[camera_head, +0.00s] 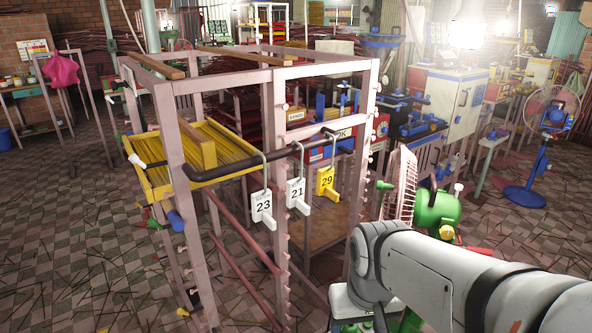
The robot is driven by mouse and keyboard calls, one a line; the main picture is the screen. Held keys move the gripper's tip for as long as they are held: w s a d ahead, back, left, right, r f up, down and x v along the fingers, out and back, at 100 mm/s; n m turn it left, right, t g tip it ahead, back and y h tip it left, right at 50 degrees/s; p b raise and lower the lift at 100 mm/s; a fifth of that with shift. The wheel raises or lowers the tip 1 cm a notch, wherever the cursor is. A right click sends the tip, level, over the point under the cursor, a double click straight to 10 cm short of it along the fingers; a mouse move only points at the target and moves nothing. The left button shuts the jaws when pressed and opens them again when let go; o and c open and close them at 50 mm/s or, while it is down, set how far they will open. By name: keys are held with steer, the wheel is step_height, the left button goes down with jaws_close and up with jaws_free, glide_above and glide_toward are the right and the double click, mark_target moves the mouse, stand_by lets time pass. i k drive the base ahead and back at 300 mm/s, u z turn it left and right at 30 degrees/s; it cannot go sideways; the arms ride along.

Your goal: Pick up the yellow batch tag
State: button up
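The yellow batch tag (326,183), marked 29, hangs by a hook from a dark horizontal bar (236,166) on the near side of a pinkish metal rack. It is the rightmost of three hanging tags. White tag 21 (296,194) hangs just left of it, and white tag 23 (262,207) hangs further left. The tags are apart from each other. A small peg-like piece sticks out below each tag. My white arm shows at the lower right, below and right of the yellow tag. My gripper cannot be made out.
The rack (278,150) holds a yellow tray of thin sticks (158,189) on its left. A green-bodied fan (436,208) stands right of the tags, close to my arm. A blue fan (528,192) stands farther right. Thin sticks litter the tiled floor (90,270).

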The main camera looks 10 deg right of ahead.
mark_target(324, 180)
steer(key=z, duration=0.8)
steer(key=k, duration=1.2)
steer(key=u, duration=1)
steer(key=i, duration=1)
